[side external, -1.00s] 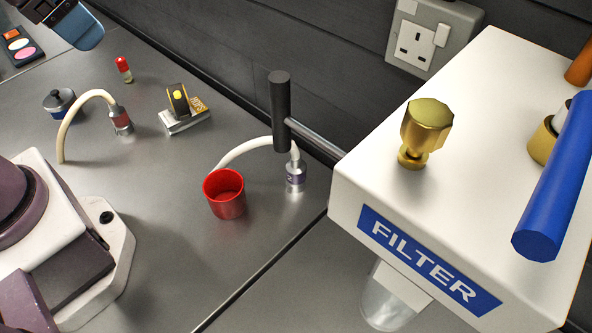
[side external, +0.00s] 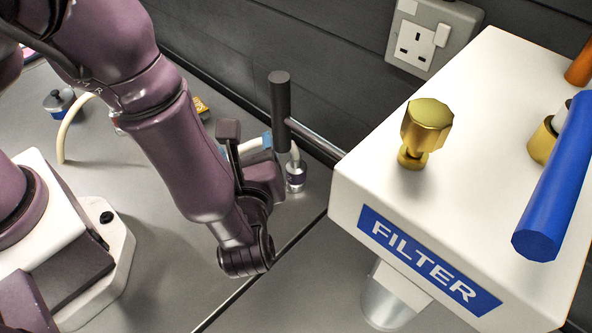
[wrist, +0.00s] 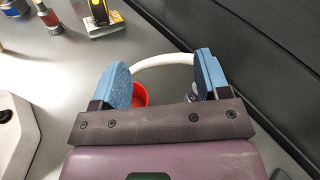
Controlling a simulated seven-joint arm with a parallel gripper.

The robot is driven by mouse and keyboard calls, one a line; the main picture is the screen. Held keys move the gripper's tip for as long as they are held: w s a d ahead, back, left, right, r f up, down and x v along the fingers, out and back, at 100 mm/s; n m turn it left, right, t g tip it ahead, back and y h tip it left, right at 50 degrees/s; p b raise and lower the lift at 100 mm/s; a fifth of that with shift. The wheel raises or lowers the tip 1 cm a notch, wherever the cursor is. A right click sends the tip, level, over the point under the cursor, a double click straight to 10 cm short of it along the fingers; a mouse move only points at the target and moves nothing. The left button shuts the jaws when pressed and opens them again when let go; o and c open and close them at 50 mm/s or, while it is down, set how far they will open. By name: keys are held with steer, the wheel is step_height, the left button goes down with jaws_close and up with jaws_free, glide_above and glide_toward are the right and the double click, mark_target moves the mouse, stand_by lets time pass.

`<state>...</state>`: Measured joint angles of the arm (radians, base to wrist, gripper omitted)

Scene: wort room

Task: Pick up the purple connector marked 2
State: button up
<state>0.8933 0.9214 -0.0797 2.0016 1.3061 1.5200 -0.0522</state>
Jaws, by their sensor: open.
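The purple connector (side external: 296,177) stands upright on the grey bench, a silver cylinder with a purple band, with a white hose rising from its top. Its number cannot be read. My gripper (side external: 246,147) is open, just left of the connector in the side view, with blue finger pads around the hose's area. In the wrist view my gripper (wrist: 163,78) shows both pads apart, the white hose (wrist: 165,60) arching beyond and between them. The connector is mostly hidden there behind the right finger; a silver sliver (wrist: 191,93) shows beside it.
A red cup (wrist: 139,95) stands beside the left finger. The white FILTER box (side external: 430,265) fills the right. A red-banded connector (wrist: 49,19) and a yellow-topped block (wrist: 98,14) stand farther off.

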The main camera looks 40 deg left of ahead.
mark_target(294, 170)
steer(key=s+d+f+m+t+h, duration=0.1)
steer(key=d+f+m+t, duration=0.1)
steer(key=f+m, duration=0.1)
steer(key=s+d+f+m+t+h, duration=0.1)
steer(key=d+f+m+t+h, duration=0.1)
steer(key=f, duration=0.1)
steer(key=s+d+f+m+t+h, duration=0.1)
steer(key=d+f+m+t+h, duration=0.1)
steer(key=f+m, duration=0.1)
steer(key=shift+s+d+f+m, duration=0.3)
steer(key=shift+s+f, duration=0.1)
steer(key=shift+f, duration=0.05)
steer(key=shift+w+f+t+h, duration=0.1)
steer(key=shift+w+t+h, duration=0.2)
steer(key=shift+h, duration=0.1)
steer(key=x, duration=1.2)
steer(key=shift+a, duration=0.2)
steer(key=c, duration=1)
steer(key=shift+c, duration=0.5)
steer(key=shift+r, duration=0.2)
